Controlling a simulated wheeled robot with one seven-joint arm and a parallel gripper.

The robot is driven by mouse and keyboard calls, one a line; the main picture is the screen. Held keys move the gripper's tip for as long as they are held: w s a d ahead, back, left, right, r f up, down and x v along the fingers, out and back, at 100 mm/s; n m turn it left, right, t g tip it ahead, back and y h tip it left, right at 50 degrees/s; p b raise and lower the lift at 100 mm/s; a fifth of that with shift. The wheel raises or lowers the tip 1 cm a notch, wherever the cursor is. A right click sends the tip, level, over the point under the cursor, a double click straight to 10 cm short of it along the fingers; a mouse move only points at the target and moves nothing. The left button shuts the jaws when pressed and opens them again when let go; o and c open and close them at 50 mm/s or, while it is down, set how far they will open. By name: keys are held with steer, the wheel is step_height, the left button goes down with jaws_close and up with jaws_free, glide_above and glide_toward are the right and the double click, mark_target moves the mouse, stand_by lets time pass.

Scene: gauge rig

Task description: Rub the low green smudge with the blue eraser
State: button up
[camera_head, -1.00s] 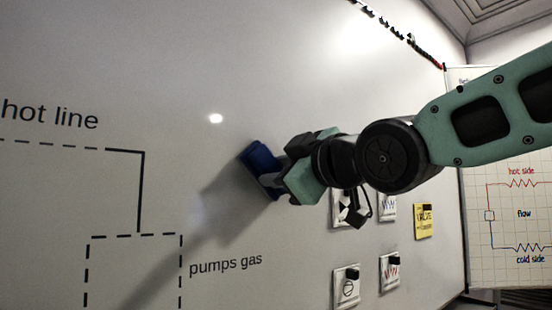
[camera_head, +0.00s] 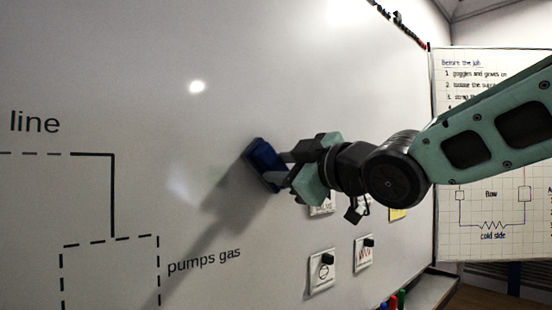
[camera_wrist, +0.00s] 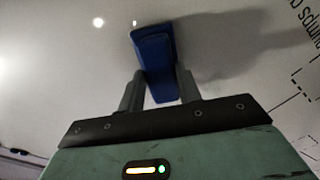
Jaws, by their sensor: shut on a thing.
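The blue eraser (camera_head: 265,163) is held in my gripper (camera_head: 287,170), in front of the whiteboard (camera_head: 120,70). In the wrist view the eraser (camera_wrist: 153,50) sits between the two dark fingers (camera_wrist: 160,88), which are shut on it, and its far end points at the board. Its shadow falls on the board beside it. I cannot tell whether its face touches the board. No green smudge shows in either view; the eraser and my arm hide part of the board.
Printed dashed lines and "pumps gas" lettering (camera_head: 204,260) are at the board's lower left. Small magnet cards (camera_head: 322,271) sit below my gripper. A paper chart (camera_head: 490,215) stands at right, and a tray with markers (camera_head: 402,298) is at the lower right.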

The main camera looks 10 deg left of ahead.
steer(key=shift+w+d+r+p, duration=0.1)
steer(key=shift+w+d+p, duration=0.2)
steer(key=shift+w+d, duration=0.25)
steer(key=shift+f, duration=0.2)
steer(key=shift+s+a+f+b, duration=0.1)
steer(key=shift+s+a+b, duration=0.35)
steer(key=shift+b, duration=0.5)
steer(key=shift+s+a+b, duration=0.8)
steer(key=shift+s+b, duration=0.1)
steer(key=shift+b, duration=0.2)
steer(key=b, duration=0.1)
steer(key=s+a+b, duration=0.1)
steer(key=shift+s+a+b, duration=0.1)
steer(key=shift+s+b, duration=0.15)
steer(key=shift+b, duration=0.1)
steer(key=shift+s+a+b, duration=0.5)
steer(key=shift+s+b, duration=0.1)
steer(key=shift+b, duration=0.45)
